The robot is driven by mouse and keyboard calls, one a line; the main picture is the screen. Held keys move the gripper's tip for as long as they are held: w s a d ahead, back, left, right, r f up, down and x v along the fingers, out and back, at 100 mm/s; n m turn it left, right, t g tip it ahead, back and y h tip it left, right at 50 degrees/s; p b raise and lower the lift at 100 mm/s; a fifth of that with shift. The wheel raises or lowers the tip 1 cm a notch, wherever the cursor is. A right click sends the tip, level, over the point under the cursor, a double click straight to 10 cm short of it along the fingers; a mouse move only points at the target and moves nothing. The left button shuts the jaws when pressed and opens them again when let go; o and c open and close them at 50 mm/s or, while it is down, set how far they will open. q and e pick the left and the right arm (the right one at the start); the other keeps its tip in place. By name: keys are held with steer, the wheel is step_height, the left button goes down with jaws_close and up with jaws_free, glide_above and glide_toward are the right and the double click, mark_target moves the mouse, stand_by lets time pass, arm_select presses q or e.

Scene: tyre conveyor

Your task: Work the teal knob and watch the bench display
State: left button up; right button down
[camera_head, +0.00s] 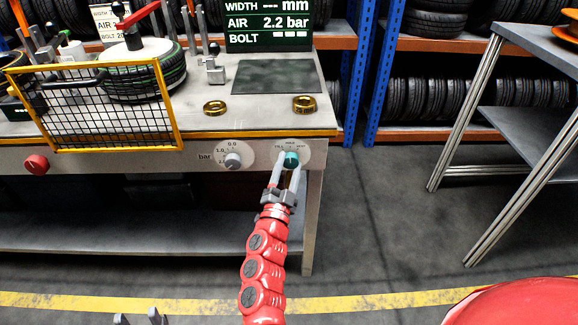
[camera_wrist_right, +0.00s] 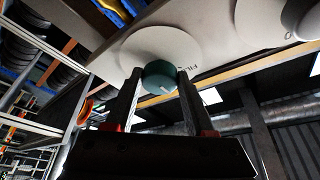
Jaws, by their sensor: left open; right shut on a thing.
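The teal knob (camera_head: 291,159) is on a pale round dial plate at the right end of the bench's front panel. My right gripper (camera_head: 284,172) reaches up to it, its fingers on either side. In the right wrist view the teal knob (camera_wrist_right: 160,80) sits between the fingertips of my right gripper (camera_wrist_right: 159,88), which is shut on it. The dark bench display (camera_head: 268,24) reads WIDTH with dashes and mm, AIR 2.2 bar, and BOLT with no value visible. Only the fingertips of my left gripper (camera_head: 138,319) show at the bottom edge, apart and empty.
A grey bar knob (camera_head: 232,160) and a red button (camera_head: 36,164) are on the same panel. A yellow-framed mesh guard (camera_head: 95,105) stands before a tyre (camera_head: 143,75). Two brass rings (camera_head: 304,104) lie on the bench. Floor is clear between the bench and the right-hand table (camera_head: 535,135).

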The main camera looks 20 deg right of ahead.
steer(key=shift+m, duration=0.6)
steer(key=shift+c, duration=1.3)
jaws_free()
steer(key=p+v, duration=0.2)
steer(key=v, duration=1.5)
steer(key=shift+a, duration=0.35)
steer(key=shift+s+r, duration=0.1)
